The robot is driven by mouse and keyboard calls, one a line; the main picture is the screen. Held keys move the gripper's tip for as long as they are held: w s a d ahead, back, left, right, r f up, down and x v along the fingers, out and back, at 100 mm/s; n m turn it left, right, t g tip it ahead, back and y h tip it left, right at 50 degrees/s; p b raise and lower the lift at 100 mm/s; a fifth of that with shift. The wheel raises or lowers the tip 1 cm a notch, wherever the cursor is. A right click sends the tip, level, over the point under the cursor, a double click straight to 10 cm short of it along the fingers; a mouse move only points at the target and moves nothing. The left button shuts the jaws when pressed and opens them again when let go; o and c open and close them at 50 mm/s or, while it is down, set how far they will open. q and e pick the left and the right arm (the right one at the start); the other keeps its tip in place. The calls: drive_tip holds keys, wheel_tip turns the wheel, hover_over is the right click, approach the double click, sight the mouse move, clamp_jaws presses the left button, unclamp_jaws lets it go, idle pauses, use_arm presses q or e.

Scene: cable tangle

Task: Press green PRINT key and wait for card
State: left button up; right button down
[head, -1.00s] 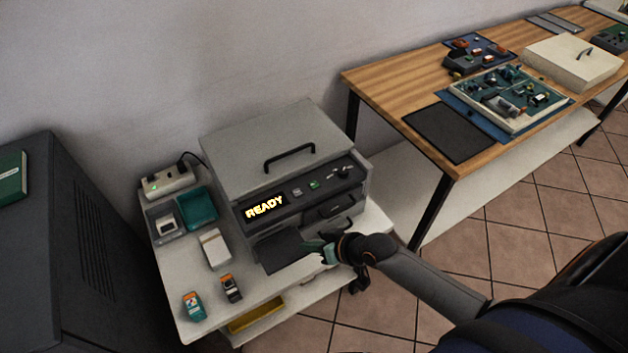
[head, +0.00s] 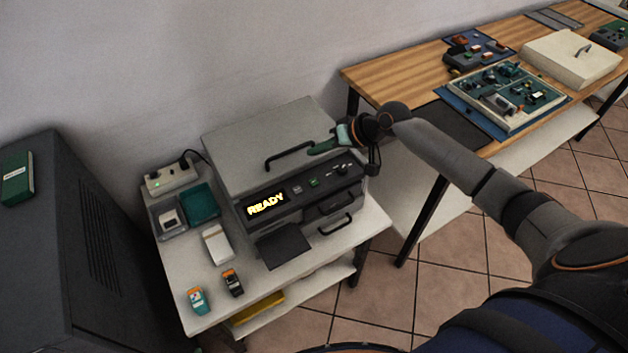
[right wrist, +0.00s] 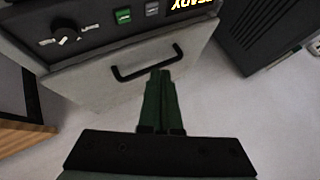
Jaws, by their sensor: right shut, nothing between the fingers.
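The grey card printer (head: 260,135) stands on a white cart with its lid closed. Its front panel has a yellow READY display (head: 266,205) and a small green key (head: 313,183). The green key also shows in the right wrist view (right wrist: 122,16), at the top. My right gripper (head: 312,151) is shut and empty, over the lid beside its black handle (head: 285,160), behind the green key and apart from it. Its green fingers show together in the right wrist view (right wrist: 161,75). The dark output tray (head: 283,250) shows no card on it. My left gripper is out of view.
The cart (head: 330,255) also holds a power strip (head: 172,178), a teal bin (head: 201,203), a white box (head: 216,244) and two small handheld devices. A wooden bench (head: 400,80) stands at right. A dark cabinet (head: 60,240) is at left.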

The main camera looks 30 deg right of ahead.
drive_tip(key=shift+f, duration=0.1)
drive_tip(key=b, duration=0.5)
hover_over(314, 182)
drive_tip(key=s, duration=0.1)
drive_tip(key=f, duration=0.6)
drive_tip(key=shift+d+f, duration=0.3)
drive_tip(key=shift+f, duration=0.1)
drive_tip(key=shift+f+b, duration=0.5)
drive_tip(key=shift+f, duration=0.4)
drive_tip(key=shift+f, duration=0.15)
drive_tip(key=shift+f, duration=0.3)
